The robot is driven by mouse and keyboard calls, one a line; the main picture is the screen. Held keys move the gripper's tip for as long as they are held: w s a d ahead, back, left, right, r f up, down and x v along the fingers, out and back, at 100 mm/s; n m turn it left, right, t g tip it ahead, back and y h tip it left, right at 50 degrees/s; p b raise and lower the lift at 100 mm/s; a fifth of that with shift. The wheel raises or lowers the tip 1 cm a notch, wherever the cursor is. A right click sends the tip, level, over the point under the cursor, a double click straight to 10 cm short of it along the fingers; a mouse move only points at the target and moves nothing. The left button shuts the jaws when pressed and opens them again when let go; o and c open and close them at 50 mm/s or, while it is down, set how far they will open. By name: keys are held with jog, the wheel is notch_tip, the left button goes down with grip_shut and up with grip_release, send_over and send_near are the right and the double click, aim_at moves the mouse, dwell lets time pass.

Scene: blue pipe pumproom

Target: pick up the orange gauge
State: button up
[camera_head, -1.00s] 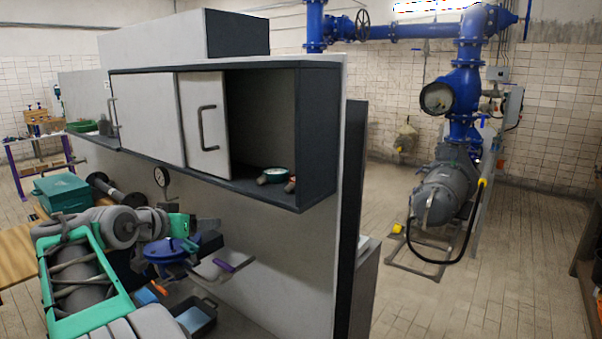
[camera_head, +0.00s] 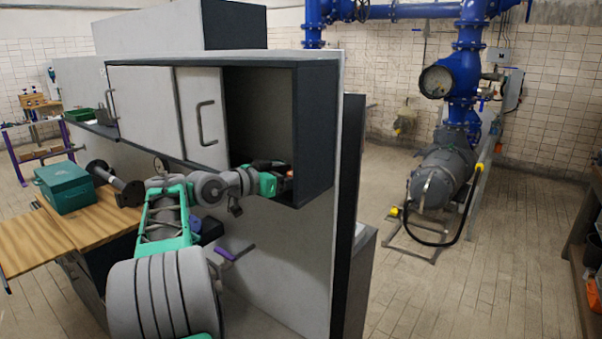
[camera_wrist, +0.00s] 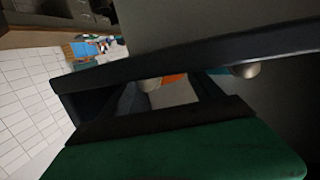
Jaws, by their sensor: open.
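My gripper (camera_head: 280,170) reaches into the open right bay of the wall cupboard (camera_head: 315,130), just above its floor. Its jaws are open. An orange patch (camera_head: 290,173), probably the orange gauge, shows at the fingertips in the head view; the rest is hidden by my gripper. An orange patch (camera_wrist: 173,79) shows between the fingers, beside a pale rounded end (camera_wrist: 150,84). I cannot tell whether the fingers touch anything.
The cupboard's sliding door (camera_head: 203,115) stands left of the open bay, and its side wall closes the right. A green case (camera_head: 65,187) and a dark flanged pipe piece (camera_head: 115,183) are on the wooden bench.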

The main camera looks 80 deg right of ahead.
jog(key=shift+w+a, duration=0.1)
jog(key=shift+w, duration=0.1)
jog(key=shift+s+f, duration=0.1)
jog(key=shift+c, duration=1.1)
jog(key=c, duration=1.1)
